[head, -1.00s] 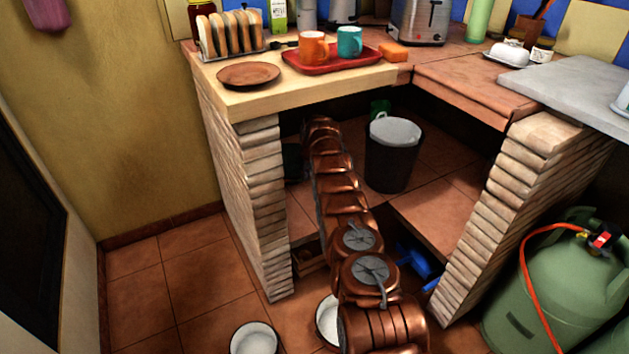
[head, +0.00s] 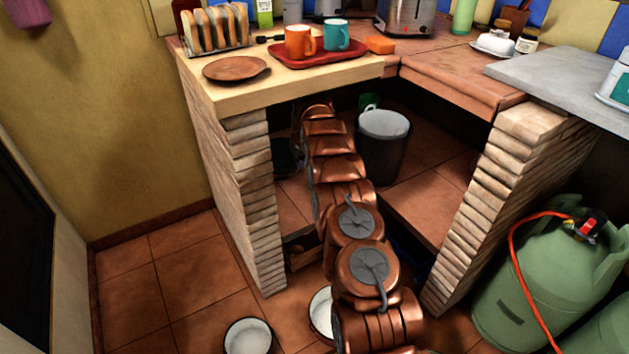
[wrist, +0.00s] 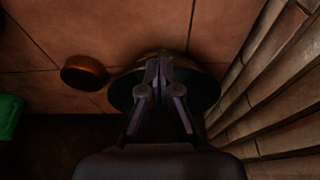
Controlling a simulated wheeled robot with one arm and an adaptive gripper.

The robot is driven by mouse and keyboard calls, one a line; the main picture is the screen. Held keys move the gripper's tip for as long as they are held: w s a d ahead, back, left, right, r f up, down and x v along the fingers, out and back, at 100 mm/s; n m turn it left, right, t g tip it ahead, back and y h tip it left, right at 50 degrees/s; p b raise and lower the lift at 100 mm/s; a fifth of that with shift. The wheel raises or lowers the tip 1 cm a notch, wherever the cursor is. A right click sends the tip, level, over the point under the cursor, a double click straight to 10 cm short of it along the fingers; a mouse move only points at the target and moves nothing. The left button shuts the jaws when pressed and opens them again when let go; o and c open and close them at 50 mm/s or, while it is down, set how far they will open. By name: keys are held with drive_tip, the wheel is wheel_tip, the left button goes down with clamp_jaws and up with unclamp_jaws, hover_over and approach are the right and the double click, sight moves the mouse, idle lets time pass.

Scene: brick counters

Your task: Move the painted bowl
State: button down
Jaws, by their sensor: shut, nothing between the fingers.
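My gripper (wrist: 157,75) shows in the wrist view with its fingers together and nothing seen between them. A dark greenish round bowl (wrist: 203,88) lies under and around the fingertips on the tiles; it is probably the painted bowl, but shadow hides its decoration. I cannot tell whether the fingers touch it. In the head view my copper arm reaches under the counter and hides my gripper. A dark round shape (head: 286,157) partly shows there beside the left brick pillar, perhaps the same bowl.
In the wrist view, a brick wall (wrist: 275,85) stands close on the right, a small brown round object (wrist: 83,72) left. A dark bin (head: 382,155) stands under the counter (head: 290,97). Two white bowls (head: 248,337) (head: 321,314) are on the floor. Green gas cylinders (head: 560,275) stand right.

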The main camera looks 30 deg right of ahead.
drive_tip(key=s, duration=1.1)
drive_tip(key=shift+r, duration=0.15)
idle(0.4)
